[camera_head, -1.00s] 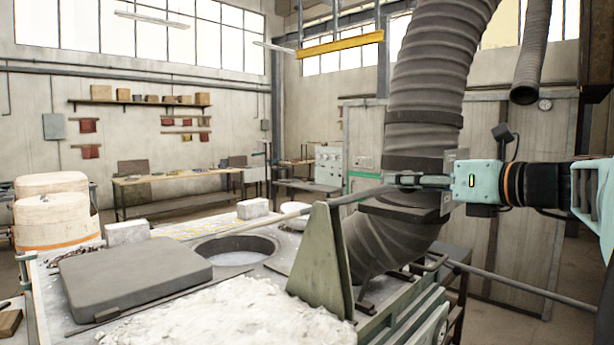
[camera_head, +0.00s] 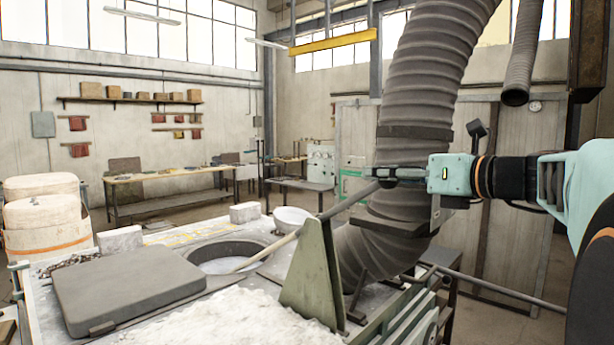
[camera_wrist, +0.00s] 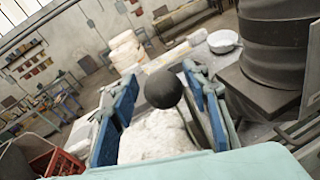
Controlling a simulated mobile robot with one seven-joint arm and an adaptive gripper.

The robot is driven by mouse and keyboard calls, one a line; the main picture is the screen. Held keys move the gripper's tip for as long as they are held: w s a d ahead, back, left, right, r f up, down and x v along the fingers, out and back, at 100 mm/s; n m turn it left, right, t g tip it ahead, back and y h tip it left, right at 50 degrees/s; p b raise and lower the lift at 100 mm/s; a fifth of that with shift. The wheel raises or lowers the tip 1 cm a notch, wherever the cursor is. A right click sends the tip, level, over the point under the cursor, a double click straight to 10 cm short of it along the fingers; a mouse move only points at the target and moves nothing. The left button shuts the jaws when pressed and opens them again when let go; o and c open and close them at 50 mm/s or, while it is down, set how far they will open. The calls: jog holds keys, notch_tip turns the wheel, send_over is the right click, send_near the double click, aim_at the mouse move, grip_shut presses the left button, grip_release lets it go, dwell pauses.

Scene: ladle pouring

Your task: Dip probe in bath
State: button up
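The probe (camera_head: 345,205) is a long grey rod that slopes down to the left from my gripper (camera_head: 378,174). It crosses at the upright green plate (camera_head: 308,275). Its far end reaches into the round opening of the bath (camera_head: 222,266), which has a pale surface; I cannot tell how deep the tip goes. In the wrist view a dark round knob (camera_wrist: 163,88) sits between the blue-padded fingers of my gripper (camera_wrist: 163,80), with a thin rod below it. The fingers appear closed around the probe's handle end, though the contact itself is hard to see.
A dark slab (camera_head: 120,285) lies left of the bath, and a pale powder heap (camera_head: 225,320) lies in front. White blocks (camera_head: 245,212) and a white bowl (camera_head: 292,218) stand behind it. A thick ribbed duct (camera_head: 425,85) rises close behind my gripper.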

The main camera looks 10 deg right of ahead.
jog(key=shift+f, duration=0.15)
notch_tip(320, 180, up, 10)
jog(key=shift+r, duration=0.1)
dwell(0.6)
